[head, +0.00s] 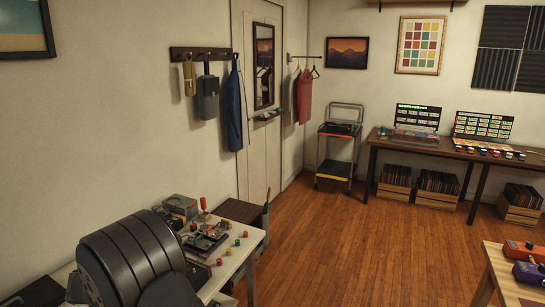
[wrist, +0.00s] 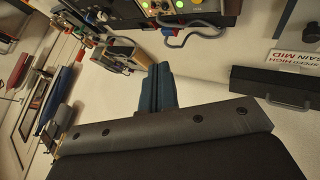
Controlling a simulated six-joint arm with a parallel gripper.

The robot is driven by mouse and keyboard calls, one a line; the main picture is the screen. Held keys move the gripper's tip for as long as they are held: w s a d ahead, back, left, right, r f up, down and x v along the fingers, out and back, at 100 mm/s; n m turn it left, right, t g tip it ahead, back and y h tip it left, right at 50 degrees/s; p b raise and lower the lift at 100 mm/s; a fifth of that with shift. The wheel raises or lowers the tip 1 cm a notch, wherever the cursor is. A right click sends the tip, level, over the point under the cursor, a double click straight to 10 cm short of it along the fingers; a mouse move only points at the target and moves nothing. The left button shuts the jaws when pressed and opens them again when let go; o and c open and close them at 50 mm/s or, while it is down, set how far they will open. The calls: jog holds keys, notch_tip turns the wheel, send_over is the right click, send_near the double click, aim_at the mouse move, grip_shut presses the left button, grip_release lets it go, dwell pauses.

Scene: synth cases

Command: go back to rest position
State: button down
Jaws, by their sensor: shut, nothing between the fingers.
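My gripper (wrist: 160,72) shows in the wrist view as two blue-grey fingers pressed together, with nothing between them. It points over a pale tabletop (wrist: 205,75), apart from the things around it. In the head view my gripper cannot be made out; a large dark rounded part of my own arm fills the lower left and hides part of the white workbench (head: 232,272).
The wooden floor (head: 330,240) is clear.

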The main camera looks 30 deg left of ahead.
jog(key=shift+w+d+f+m+g+h, duration=0.25)
jog(key=shift+d+f+m+g+h, duration=0.4)
jog(key=shift+d, duration=0.2)
jog(key=shift+w+d+f+m+g+h, duration=0.25)
jog(key=shift+d+f+m+g+h, duration=0.35)
jog(key=shift+d+f, duration=0.25)
jog(key=shift+w+d+f+m+g+h, duration=0.25)
jog(key=shift+d+f+m+g+h, duration=0.35)
jog(key=shift+d, duration=0.3)
jog(key=shift+s+d+f+m+g+h, duration=0.2)
jog(key=shift+s+m+g, duration=0.1)
jog(key=shift+g, duration=0.25)
jog(key=shift+s+d+f+m+g+h, duration=0.1)
jog(key=shift+s+d+m+g, duration=0.15)
jog(key=shift+g, duration=0.25)
jog(key=s+r+n, duration=0.2)
jog(key=r+n, duration=0.1)
jog(key=r, duration=0.3)
jog(key=s+d+r+n+t, duration=0.1)
jog(key=s+r+n, duration=0.2)
jog(key=r, duration=0.4)
jog(key=shift+s, duration=0.2)
